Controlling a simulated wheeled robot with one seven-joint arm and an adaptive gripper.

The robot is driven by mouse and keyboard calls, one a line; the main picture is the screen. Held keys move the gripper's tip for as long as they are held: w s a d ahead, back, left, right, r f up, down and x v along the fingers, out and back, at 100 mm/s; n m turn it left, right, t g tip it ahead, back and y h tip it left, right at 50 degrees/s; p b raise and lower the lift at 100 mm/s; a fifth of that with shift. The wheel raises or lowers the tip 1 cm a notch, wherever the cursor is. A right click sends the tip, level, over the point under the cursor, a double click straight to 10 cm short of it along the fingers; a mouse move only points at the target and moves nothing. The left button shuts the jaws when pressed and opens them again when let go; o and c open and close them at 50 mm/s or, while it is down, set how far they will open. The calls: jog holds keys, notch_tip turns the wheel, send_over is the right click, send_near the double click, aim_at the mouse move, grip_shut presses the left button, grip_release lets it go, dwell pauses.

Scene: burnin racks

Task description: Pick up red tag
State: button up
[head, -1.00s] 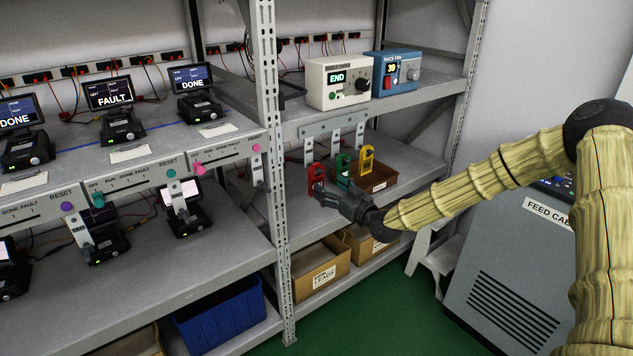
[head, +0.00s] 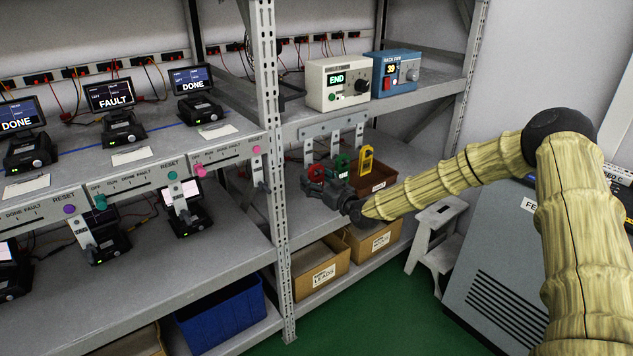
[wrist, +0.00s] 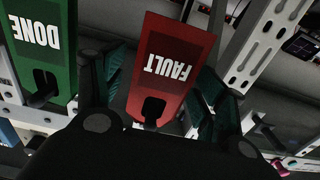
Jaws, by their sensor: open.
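The red tag (wrist: 172,62), marked FAULT, hangs on a hook and appears upside down in the middle of the wrist view. In the head view only the upper part of the red tag (head: 309,151) shows; my gripper (head: 318,186) hides the rest. My gripper is open, with one dark finger on each side of the red tag in the wrist view (wrist: 164,84). I cannot tell whether either finger touches it.
A green tag (wrist: 42,35), marked DONE, hangs close beside the red one. A yellow tag (head: 366,159) hangs farther right. The hanger plate (head: 334,126) is above them. A brown bin (head: 378,187) sits behind. A rack post (head: 271,170) stands left.

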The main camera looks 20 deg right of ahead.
jog(key=c, duration=1)
jog(key=shift+o, duration=0.2)
jog(key=shift+r, duration=0.1)
jog(key=shift+s+r+b, duration=0.1)
jog(key=shift+r+b, duration=0.2)
jog(key=shift+r, duration=0.45)
jog(key=b+v, duration=0.1)
jog(key=v, duration=1.7)
jog(key=shift+r+b, duration=0.15)
jog(key=shift+b, duration=0.2)
jog(key=shift+r, duration=0.4)
